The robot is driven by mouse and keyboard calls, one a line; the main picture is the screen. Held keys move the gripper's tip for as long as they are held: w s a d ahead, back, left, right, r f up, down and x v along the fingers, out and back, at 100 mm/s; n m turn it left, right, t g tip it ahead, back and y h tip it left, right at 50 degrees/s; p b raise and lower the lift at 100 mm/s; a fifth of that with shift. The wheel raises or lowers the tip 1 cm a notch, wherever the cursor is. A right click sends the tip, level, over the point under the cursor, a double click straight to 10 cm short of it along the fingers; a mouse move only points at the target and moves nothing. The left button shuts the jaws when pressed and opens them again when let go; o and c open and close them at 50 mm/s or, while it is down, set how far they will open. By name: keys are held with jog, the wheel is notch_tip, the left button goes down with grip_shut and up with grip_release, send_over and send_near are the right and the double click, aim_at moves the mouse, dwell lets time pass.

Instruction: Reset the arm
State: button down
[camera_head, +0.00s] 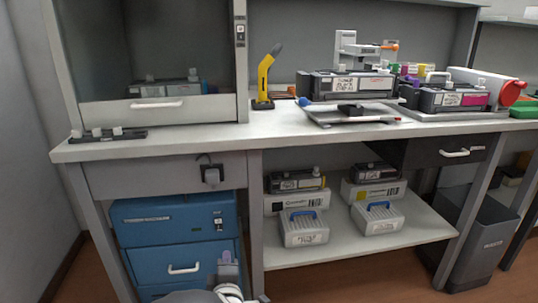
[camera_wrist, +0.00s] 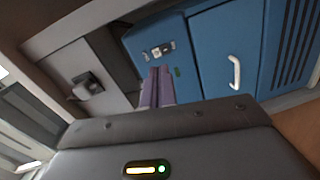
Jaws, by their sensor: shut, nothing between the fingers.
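My gripper (camera_head: 227,259) is low at the bottom of the head view, in front of the blue cabinet (camera_head: 180,222) under the workbench. Its purple-grey fingers (camera_wrist: 156,88) show in the wrist view, shut together with nothing between them. The wrist view also shows the blue cabinet (camera_wrist: 215,50) with its white handle beyond the fingers. I cannot tell the exact gap between the fingertips and the cabinet front.
The workbench top (camera_head: 270,128) bears a yellow tool (camera_head: 264,78) and toner cartridges (camera_head: 348,84). The shelf (camera_head: 345,245) below holds boxes and labelled containers (camera_head: 304,228). A grey bin (camera_head: 483,240) stands at right. A fume hood (camera_head: 155,110) is at left.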

jog(key=s+d+r+m+g, duration=0.2)
jog(key=d+r+m+g, duration=0.2)
jog(key=d+m+g, duration=0.55)
jog(key=s+d+r+m+h, duration=0.1)
jog(key=s+d+r+m, duration=0.1)
jog(key=s+d, duration=0.4)
jog(key=s+d+r+m+g+h, duration=0.1)
jog(key=s+d+r+m, duration=0.2)
jog(key=s+d, duration=0.4)
jog(key=s+d+r+m+h, duration=0.1)
jog(key=s+d+r+m, duration=0.1)
jog(key=s+d+m, duration=0.2)
jog(key=s+d, duration=0.2)
jog(key=s, duration=0.1)
jog(key=shift+s+d+r, duration=0.2)
jog(key=shift+s+d, duration=0.1)
jog(key=shift+d, duration=0.05)
